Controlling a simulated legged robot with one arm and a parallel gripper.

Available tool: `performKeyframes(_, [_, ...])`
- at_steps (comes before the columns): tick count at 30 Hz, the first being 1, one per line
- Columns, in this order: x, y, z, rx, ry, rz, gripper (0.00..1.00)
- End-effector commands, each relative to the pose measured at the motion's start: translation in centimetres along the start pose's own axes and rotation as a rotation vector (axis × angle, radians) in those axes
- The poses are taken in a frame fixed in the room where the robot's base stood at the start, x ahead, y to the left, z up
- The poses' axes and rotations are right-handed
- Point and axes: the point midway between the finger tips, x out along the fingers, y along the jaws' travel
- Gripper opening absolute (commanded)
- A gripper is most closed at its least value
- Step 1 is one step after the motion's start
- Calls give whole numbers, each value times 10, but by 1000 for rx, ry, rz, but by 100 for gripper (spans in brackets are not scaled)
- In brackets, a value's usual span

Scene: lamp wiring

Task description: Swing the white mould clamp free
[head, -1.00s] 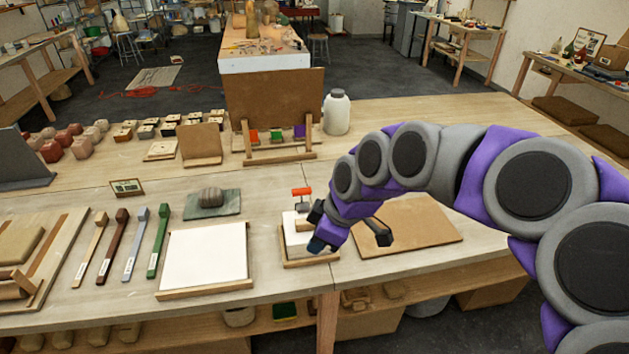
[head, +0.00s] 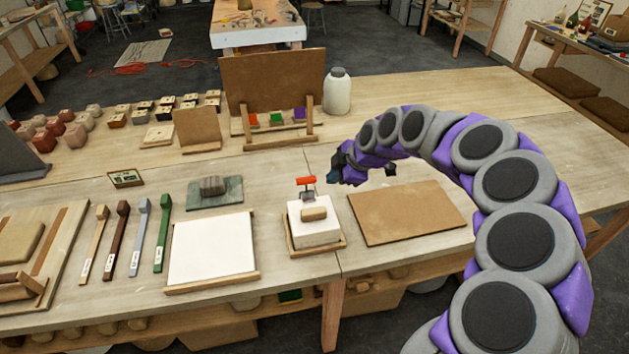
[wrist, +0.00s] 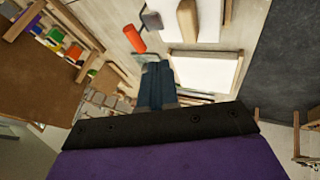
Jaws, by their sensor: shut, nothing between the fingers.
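The white mould (head: 315,232) sits in a shallow wooden tray (head: 319,250) on the table in the head view. The red handle (wrist: 134,38) and the tan piece (wrist: 188,22) also show in the wrist view. My gripper (head: 333,175) is shut and empty, just right of the red handle in the picture and apart from it; its fingers (wrist: 157,85) show in the wrist view.
A brown board (head: 405,213) lies right of the mould, and a white panel (head: 212,248) lies left. Several coloured-handled tools (head: 163,235) lie further left. A wooden rack (head: 277,115) and a white jar (head: 337,92) stand behind. The table's right side is clear.

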Motion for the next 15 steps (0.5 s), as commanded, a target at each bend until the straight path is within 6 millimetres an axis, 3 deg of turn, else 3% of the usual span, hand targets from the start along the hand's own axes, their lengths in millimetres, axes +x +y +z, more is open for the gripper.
performKeyframes(8, [22,-1,-4,-1,-2,-6,0])
performKeyframes(15, [68,-2,-2,0,0,-5,0])
